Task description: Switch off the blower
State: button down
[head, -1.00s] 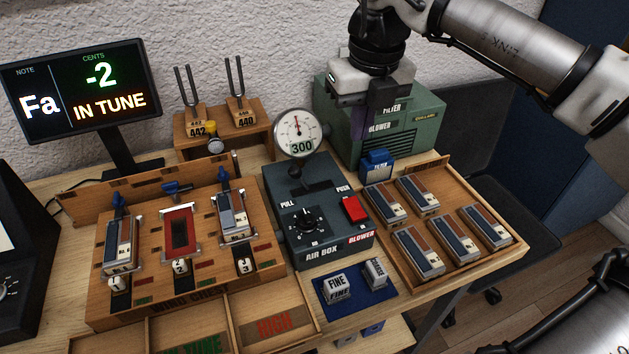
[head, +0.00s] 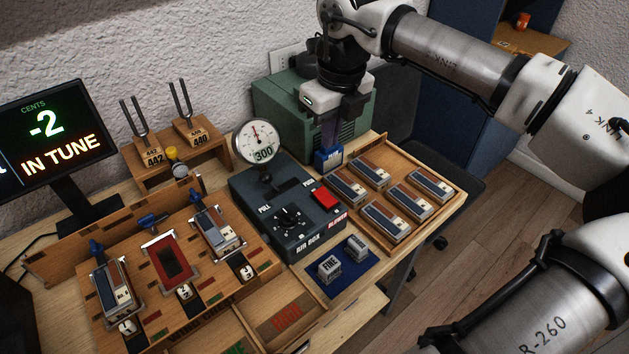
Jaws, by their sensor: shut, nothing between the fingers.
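The air box (head: 262,205) is a dark grey unit in the middle of the bench. A red rocker switch (head: 326,199) sits at its right front, beside a "BLOWER" label (head: 337,218). The green blower housing (head: 270,108) stands behind it, partly hidden by my arm. My gripper (head: 330,146) points down, shut and empty, in front of the housing.
A round gauge (head: 257,145) reading 300 rises from the air box's back. A wooden tray (head: 440,188) of reed blocks lies to the right. Tuning forks (head: 188,105) stand at the back left.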

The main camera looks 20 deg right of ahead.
aim_at(321, 192)
jog(key=f+b, duration=0.2)
jog(key=f, duration=0.2)
jog(key=w+f+b, duration=0.1)
jog(key=f+b, duration=0.2)
jog(key=f, duration=0.2)
jog(key=f+b, duration=0.2)
jog(key=f, duration=0.3)
jog(key=shift+w+a+b, duration=0.25)
jog(key=shift+w+b, duration=0.05)
jog(key=shift+w+a+f+b, duration=0.1)
jog(key=shift+f+b, duration=0.2)
jog(key=shift+b, duration=0.35)
jog(key=shift+r, duration=0.15)
jog(key=shift+s+d+r, duration=0.1)
jog(key=shift+s+d, duration=0.25)
jog(key=shift+s, duration=0.45)
jog(key=shift+r, duration=0.1)
